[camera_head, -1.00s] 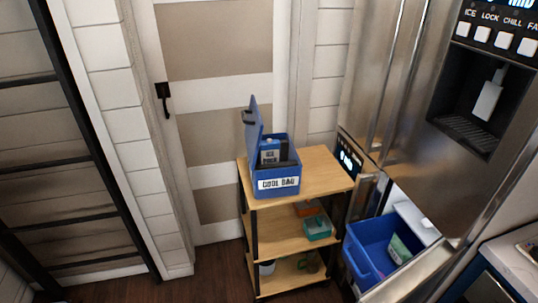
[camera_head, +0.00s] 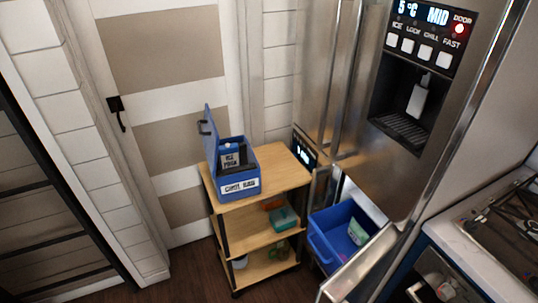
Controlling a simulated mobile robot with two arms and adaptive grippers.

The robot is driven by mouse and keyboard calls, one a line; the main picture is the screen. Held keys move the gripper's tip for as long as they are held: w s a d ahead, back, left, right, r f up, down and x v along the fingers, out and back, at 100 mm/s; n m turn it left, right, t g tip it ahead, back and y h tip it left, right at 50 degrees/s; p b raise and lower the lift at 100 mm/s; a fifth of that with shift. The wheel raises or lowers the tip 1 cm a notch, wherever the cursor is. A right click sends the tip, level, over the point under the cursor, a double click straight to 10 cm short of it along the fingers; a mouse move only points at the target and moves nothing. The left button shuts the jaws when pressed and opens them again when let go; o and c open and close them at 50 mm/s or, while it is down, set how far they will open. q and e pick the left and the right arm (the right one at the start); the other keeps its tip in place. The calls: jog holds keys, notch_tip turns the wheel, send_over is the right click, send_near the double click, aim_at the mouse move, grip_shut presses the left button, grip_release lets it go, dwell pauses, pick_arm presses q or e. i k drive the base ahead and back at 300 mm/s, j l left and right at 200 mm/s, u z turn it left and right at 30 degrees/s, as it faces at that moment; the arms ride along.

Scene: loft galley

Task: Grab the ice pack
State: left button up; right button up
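A blue box labelled COOL BAG (camera_head: 239,187) stands on the top shelf of a wooden cart, its lid (camera_head: 212,138) raised on the left side. Inside it stands the ice pack (camera_head: 230,160), with a pale label that seems to read ICE PACK; its lower part is hidden by the box's front wall. A dark item beside it in the box is too small to make out. Neither of my grippers is in view.
The cart (camera_head: 280,172) stands before a panelled door (camera_head: 160,60). Right of it is a steel fridge (camera_head: 340,120) with an open lower compartment and a blue bin (camera_head: 322,250) holding a green packet (camera_head: 357,232). A counter (camera_head: 480,245) is at far right. Dark floor shows at lower left.

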aim_at(229, 154)
jog(key=i+j+z, duration=0.3)
jog(key=j+z, duration=0.35)
jog(key=i+j+z, duration=0.3)
jog(key=j+z, duration=0.3)
